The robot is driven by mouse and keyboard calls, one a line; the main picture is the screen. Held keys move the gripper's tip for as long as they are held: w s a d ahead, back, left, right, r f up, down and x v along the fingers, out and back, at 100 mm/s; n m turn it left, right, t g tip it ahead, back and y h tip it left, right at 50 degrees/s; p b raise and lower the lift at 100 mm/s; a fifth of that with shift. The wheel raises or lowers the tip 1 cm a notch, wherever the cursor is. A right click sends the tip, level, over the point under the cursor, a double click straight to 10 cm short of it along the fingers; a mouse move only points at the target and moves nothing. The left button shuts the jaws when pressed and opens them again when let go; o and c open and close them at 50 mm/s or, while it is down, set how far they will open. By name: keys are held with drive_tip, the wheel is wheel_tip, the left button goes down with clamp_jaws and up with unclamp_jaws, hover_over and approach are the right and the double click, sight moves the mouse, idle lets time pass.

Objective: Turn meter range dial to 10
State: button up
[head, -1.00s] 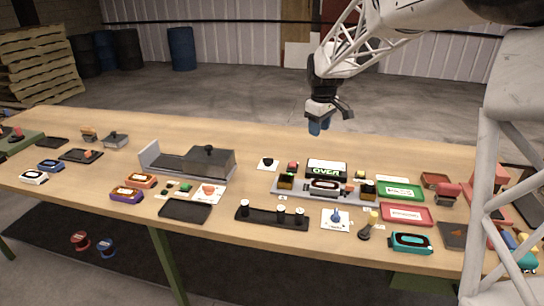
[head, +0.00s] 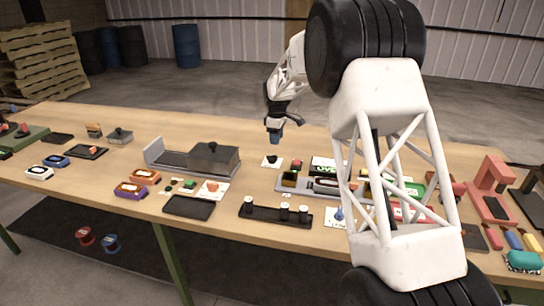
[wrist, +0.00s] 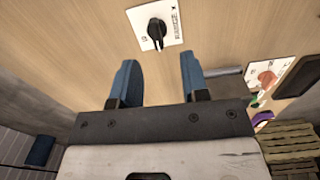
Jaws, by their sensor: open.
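The range dial (wrist: 156,31) is a black knob on a white plate with printed markings, one of them reading like "RANGE". In the head view the dial (head: 271,160) sits on the table, left of the grey conveyor unit. My gripper (wrist: 158,78) has its two blue fingers spread apart with nothing between them. In the wrist view the dial lies beyond the fingertips, about centred between them, and not touched. In the head view my gripper (head: 275,138) hangs above and just behind the dial plate. The dial's exact setting is too small to read.
A grey housing with a dark cover (head: 213,158) stands left of the dial. The conveyor unit with a green-lettered display (head: 322,167) is to the right, partly hidden by my arm. A black rack with white-topped pegs (head: 275,213) lies in front. The table behind the dial is clear.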

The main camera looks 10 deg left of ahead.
sight(272, 156)
drive_tip(key=shift+w+a+f+n, duration=0.15)
drive_tip(key=shift+w+a+f, duration=0.15)
drive_tip(key=shift+a+f, duration=0.25)
drive_tip(key=shift+w+a+f+n, duration=0.15)
drive_tip(key=shift+w+a+f, duration=0.1)
drive_tip(key=shift+a+f, duration=0.25)
drive_tip(key=shift+f, duration=3.85)
drive_tip(key=shift+c, duration=0.3)
clamp_jaws()
